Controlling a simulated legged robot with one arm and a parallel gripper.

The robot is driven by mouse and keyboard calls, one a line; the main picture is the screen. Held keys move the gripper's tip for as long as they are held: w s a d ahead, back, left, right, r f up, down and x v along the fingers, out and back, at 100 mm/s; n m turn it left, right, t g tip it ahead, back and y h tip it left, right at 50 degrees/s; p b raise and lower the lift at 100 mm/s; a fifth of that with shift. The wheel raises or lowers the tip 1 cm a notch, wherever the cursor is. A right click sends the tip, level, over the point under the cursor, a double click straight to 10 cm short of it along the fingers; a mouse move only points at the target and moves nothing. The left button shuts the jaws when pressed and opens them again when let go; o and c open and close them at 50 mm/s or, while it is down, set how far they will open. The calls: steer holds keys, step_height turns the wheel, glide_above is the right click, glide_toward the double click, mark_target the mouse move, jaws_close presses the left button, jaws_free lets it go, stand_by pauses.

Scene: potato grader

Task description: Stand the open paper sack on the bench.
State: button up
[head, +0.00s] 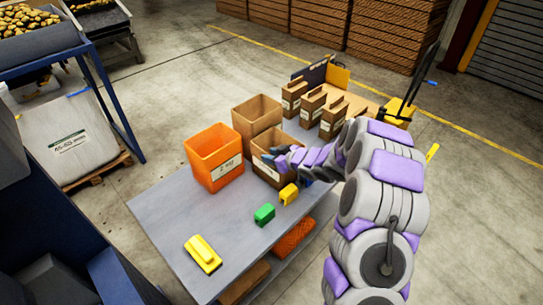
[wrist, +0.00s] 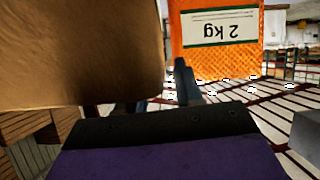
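The grey bench (head: 160,215) stands in the middle of the head view. An open brown paper sack (head: 262,166) with a white label is upright at its back right edge; I cannot tell whether its base touches the bench. My gripper (head: 283,161) is at the right side of this sack, overlapping its rim. In the wrist view a brown paper surface (wrist: 80,50) fills the upper left, and one dark finger (wrist: 186,82) shows beside it. The other finger is hidden, so the grip is unclear.
An orange container (head: 214,160) marked 2 kg and another open brown container (head: 257,118) stand beside the sack. Green (head: 264,214) and yellow (head: 289,194) blocks and a yellow tool (head: 203,254) lie on the bench. Several filled sacks stand behind.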

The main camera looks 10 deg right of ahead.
steer(key=shift+s+d+r, duration=0.25)
steer(key=shift+r, duration=0.05)
steer(key=s+d+r+m+g+h+p, duration=0.25)
steer(key=s+d+r+h, duration=0.45)
steer(key=s+d+r, duration=0.45)
steer(key=s+d+r+m+g+h, duration=0.1)
steer(key=s+r+m+g+h, duration=0.15)
steer(key=s, duration=0.75)
steer(key=s+a+r+m+g+y, duration=0.1)
steer(key=s+a, duration=0.4)
steer(key=s, duration=1)
steer(key=s+a+r+m+g+y, duration=0.1)
steer(key=s+a+g, duration=0.5)
steer(key=s, duration=0.9)
steer(key=shift+s+r+m, duration=0.15)
steer(key=shift+r+m, duration=0.35)
steer(key=shift+r, duration=0.45)
